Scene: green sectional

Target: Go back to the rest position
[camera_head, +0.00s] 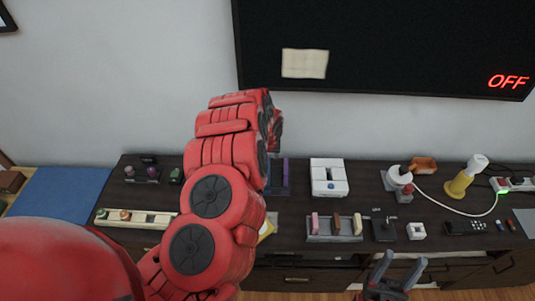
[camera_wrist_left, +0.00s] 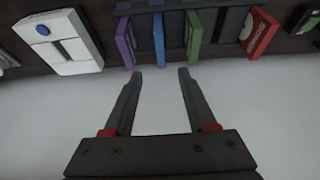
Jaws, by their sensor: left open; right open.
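My left arm is raised across the middle of the head view, and its red links hide the left gripper there. In the left wrist view my left gripper (camera_wrist_left: 160,73) is open. Nothing is between its fingers, and a pale wall shows behind them. A row of upright books, among them a green book (camera_wrist_left: 194,38) and a red book (camera_wrist_left: 260,32), stands just beyond the fingertips in that picture, apart from them as far as I can tell. My right gripper (camera_head: 403,259) is open and empty at the bottom of the head view, in front of the cabinet's front edge.
A dark cabinet (camera_head: 290,222) runs along the wall. On it are a white box (camera_head: 328,178), a grey tray with upright pieces (camera_head: 322,238), a yellow lamp (camera_head: 461,184) and a power strip (camera_head: 514,184). A screen (camera_head: 400,50) reading OFF hangs above.

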